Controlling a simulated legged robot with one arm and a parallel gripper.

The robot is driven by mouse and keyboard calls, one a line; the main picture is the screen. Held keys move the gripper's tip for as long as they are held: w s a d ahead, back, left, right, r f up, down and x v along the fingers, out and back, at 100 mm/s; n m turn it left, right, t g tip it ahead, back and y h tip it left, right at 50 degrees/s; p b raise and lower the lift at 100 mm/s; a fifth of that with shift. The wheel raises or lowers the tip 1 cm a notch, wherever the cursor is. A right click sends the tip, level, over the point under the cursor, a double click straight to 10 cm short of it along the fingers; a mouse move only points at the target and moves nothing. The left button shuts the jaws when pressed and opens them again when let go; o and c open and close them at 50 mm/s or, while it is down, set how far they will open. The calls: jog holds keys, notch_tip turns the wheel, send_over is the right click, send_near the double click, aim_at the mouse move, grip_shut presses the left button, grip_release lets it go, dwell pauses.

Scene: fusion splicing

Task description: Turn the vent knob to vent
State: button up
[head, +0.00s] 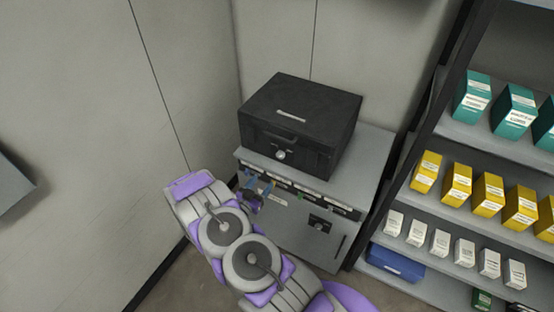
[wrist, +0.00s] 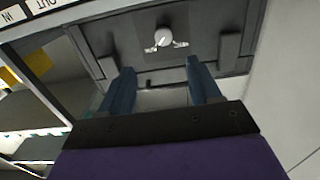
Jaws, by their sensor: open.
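A black box (head: 300,118) sits on a grey cabinet. A small round silver-white knob (head: 281,155) is on its front face. In the wrist view a pale round knob (wrist: 163,38) shows on a dark front, with small pale marks beside its base; it appears to be the same knob. My gripper (head: 252,186) is low and left of the knob in the head view, near the cabinet's upper front. Its blue fingers (wrist: 162,72) are spread apart and empty in the wrist view. The knob lies beyond the fingertips, between their lines, apart from them. Its setting is too small to read.
The grey cabinet (head: 370,160) has a label strip and a dark latch plate (head: 320,224) on its front. A shelf rack (head: 455,200) with teal, yellow and white boxes stands close on the right. Walls close in behind and on the left.

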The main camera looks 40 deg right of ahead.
aim_at(279, 157)
jog(key=b+x, duration=0.1)
jog(key=x, duration=1.2)
jog(key=shift+w+b, duration=0.1)
jog(key=shift+b, duration=0.25)
jog(key=shift+w+d+r, duration=0.15)
jog(key=shift+w+d, duration=0.05)
jog(key=shift+w, duration=0.1)
jog(key=shift+w+a+r, duration=0.1)
jog(key=shift+a, duration=0.1)
jog(key=shift+d, duration=0.1)
jog(key=shift+d, duration=0.2)
jog(key=shift+c, duration=0.4)
jog(key=shift+d, duration=0.25)
jog(key=c, duration=0.3)
jog(key=shift+a, duration=0.2)
jog(key=c, duration=0.7)
